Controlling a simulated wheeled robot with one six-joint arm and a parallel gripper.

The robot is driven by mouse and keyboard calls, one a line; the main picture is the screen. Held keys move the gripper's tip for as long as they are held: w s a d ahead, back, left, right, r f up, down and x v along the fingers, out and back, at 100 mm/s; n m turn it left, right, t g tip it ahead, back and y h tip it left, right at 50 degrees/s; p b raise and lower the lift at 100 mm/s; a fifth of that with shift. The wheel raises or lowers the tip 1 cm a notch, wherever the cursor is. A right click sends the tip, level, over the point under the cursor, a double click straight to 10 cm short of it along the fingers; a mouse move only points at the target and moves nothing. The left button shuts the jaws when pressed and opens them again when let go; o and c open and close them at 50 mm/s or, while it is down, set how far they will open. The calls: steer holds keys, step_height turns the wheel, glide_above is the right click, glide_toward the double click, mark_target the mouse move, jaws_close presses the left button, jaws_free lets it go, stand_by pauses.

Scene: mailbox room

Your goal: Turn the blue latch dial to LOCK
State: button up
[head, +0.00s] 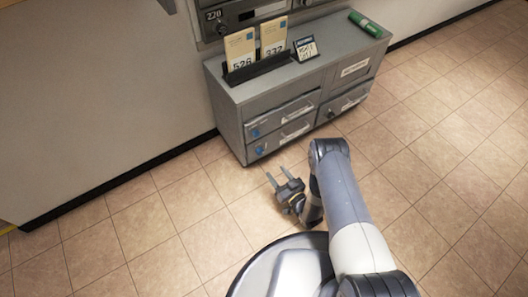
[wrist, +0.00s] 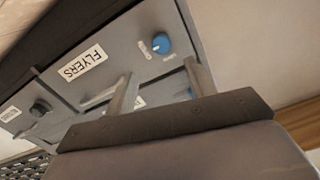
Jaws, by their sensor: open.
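A round blue dial (wrist: 161,43) sits on the grey drawer front in the wrist view, with small white markings beside it too small to read. I cannot tell which mark it points to. A second blue dial (wrist: 190,92) shows partly behind my finger. In the head view, two small blue spots, an upper dial (head: 254,133) and a lower dial (head: 261,150), show at the left of the cabinet's drawers. My gripper (head: 278,175) is open and empty, in front of the cabinet and apart from it. Its two fingers (wrist: 160,85) point toward the drawer fronts in the wrist view.
The grey cabinet (head: 226,104) has drawers with bar handles (head: 297,113). On top stand a black rack (head: 258,68) with envelopes, a small dark sign (head: 306,49) and a green cylinder (head: 366,24). A dark knob (wrist: 40,107) and FLYERS label (wrist: 83,63) show. The tiled floor (head: 150,225) is clear.

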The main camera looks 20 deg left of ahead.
mark_target(261, 153)
steer(key=b+x, duration=0.3)
steer(key=x, duration=0.6)
steer(key=shift+w+a+f+b, duration=0.15)
steer(key=shift+a+b, duration=0.15)
steer(key=shift+b, duration=0.1)
steer(key=shift+w+a, duration=0.35)
steer(key=shift+a, duration=0.05)
steer(key=shift+c, duration=0.5)
steer(key=c, duration=0.9)
steer(key=shift+o, duration=0.2)
